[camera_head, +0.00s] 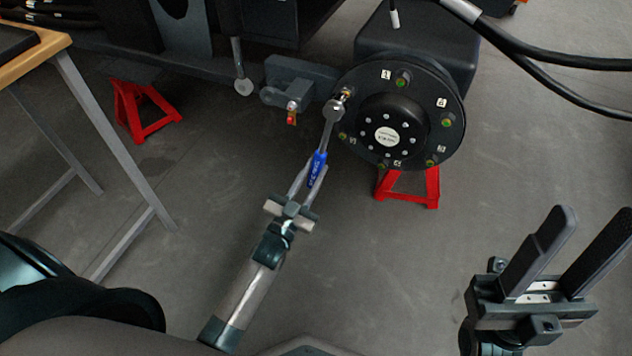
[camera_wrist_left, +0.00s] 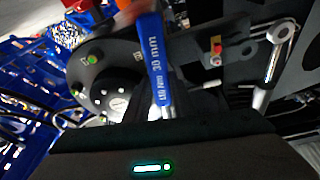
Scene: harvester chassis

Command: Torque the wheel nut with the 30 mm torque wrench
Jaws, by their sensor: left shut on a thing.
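The torque wrench has a blue grip (camera_head: 317,169) and a grey shaft ending in a round head (camera_head: 335,108). In the left wrist view its blue grip (camera_wrist_left: 158,68) reads "30 mm". My left gripper (camera_head: 313,176) is shut on the blue grip. The wrench head is at the left edge of the black wheel hub (camera_head: 384,162), beside a brassy wheel nut (camera_head: 346,93); I cannot tell whether it is seated on it. Other studs around the hub have green marks and small tags. My right gripper (camera_head: 572,245) is open and empty at the lower right, away from the hub.
A red stand (camera_head: 409,188) is under the hub and another red stand (camera_head: 141,110) is at the left. A wooden-topped table (camera_head: 45,46) is at the upper left. Black hoses (camera_head: 545,85) cross the upper right. The grey floor between my grippers is clear.

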